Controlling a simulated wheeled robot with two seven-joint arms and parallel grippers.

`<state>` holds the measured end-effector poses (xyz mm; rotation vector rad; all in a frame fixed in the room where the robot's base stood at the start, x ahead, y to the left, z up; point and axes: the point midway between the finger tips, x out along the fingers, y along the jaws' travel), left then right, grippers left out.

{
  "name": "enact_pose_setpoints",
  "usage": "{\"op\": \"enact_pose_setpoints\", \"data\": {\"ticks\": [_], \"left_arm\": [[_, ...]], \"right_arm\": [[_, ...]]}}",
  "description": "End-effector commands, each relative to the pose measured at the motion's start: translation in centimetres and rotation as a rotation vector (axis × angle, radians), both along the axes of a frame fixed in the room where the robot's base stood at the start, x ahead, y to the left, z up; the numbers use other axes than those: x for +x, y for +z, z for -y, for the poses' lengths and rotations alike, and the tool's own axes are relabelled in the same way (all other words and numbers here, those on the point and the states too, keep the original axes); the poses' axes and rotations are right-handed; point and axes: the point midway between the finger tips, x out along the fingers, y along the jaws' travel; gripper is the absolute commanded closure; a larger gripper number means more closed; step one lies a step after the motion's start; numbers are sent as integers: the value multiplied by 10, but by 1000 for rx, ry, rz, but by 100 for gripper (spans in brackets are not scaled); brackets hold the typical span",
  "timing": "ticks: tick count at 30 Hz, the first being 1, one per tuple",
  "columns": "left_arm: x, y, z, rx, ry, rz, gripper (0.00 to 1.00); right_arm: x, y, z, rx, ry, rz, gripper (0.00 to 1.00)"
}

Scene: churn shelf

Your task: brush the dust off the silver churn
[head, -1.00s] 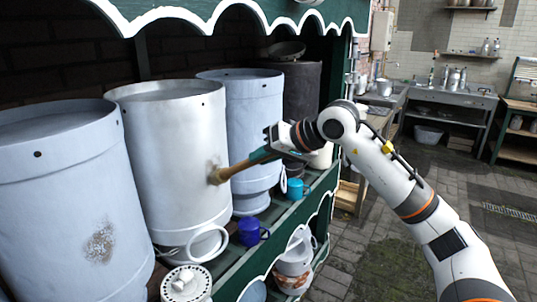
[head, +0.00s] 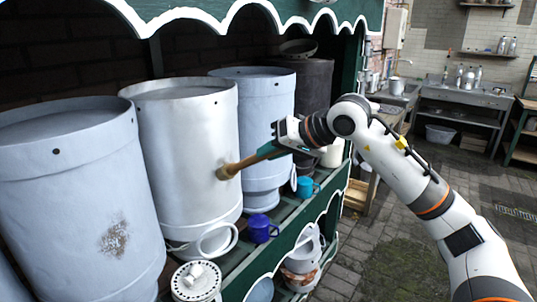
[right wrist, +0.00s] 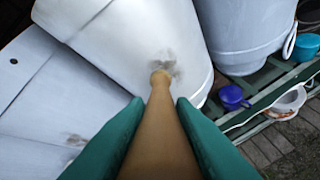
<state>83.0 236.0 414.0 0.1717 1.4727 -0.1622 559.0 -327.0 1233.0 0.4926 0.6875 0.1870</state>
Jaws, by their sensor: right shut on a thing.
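The silver churn (head: 185,140) stands second from the left on the green shelf, brighter than the bluish churns beside it. My right gripper (head: 272,150) is shut on the handle of a brush (head: 248,161). The brush tip reaches the churn's right side and appears to touch it. In the right wrist view, grey dust (right wrist: 165,62) shows on the silver churn (right wrist: 120,35) around the tip of the brush (right wrist: 157,120). In the head view the tip hides most of that spot. My left gripper is not in view.
A bluish churn (head: 70,185) with a dark speckled patch stands at left, another (head: 265,120) at right. A blue mug (head: 259,229), a teal mug (head: 305,187) and a white perforated pot (head: 195,282) sit along the shelf front. The scalloped canopy (head: 230,12) hangs above.

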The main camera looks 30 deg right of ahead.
Motion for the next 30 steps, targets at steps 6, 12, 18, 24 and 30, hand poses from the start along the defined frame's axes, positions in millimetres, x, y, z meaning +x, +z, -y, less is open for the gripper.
{"op": "enact_pose_setpoints", "data": {"ticks": [6,12,18,24,30], "left_arm": [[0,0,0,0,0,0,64],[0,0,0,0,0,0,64],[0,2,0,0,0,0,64],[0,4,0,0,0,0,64],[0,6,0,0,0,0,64]], "right_arm": [[7,1,17,1,-2,2,100],[9,1,23,1,0,2,100],[16,1,38,1,-3,2,100],[22,1,52,0,-3,2,100],[24,3,55,0,0,3,100]]}}
